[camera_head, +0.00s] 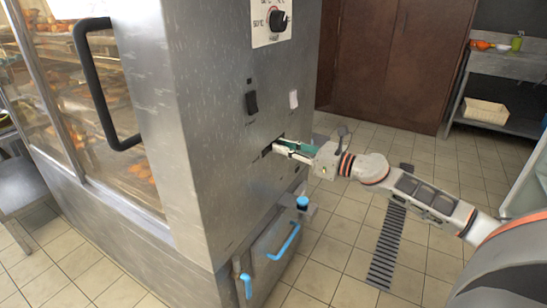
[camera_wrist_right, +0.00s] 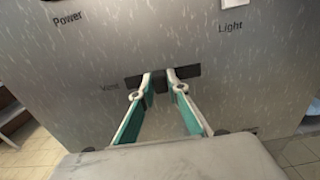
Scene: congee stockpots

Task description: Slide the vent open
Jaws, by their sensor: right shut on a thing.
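The vent (camera_wrist_right: 187,71) is a dark horizontal slot in the steel side panel of the cabinet, with the label "Vent" to its left in the right wrist view. My right gripper (camera_wrist_right: 161,82) is shut on the knob, one fingertip on each side. In the head view the vent (camera_head: 267,151) shows as a dark slot low on the side panel, with my right gripper (camera_head: 281,147) reaching it from the right. My left gripper is not in view.
Above the vent on the steel cabinet (camera_head: 205,100) are a black power switch (camera_head: 251,102), a light switch (camera_head: 293,99) and a dial (camera_head: 277,20). Blue-handled pipework (camera_head: 284,243) projects below. The tiled floor to the right is clear around a drain grate (camera_head: 386,247).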

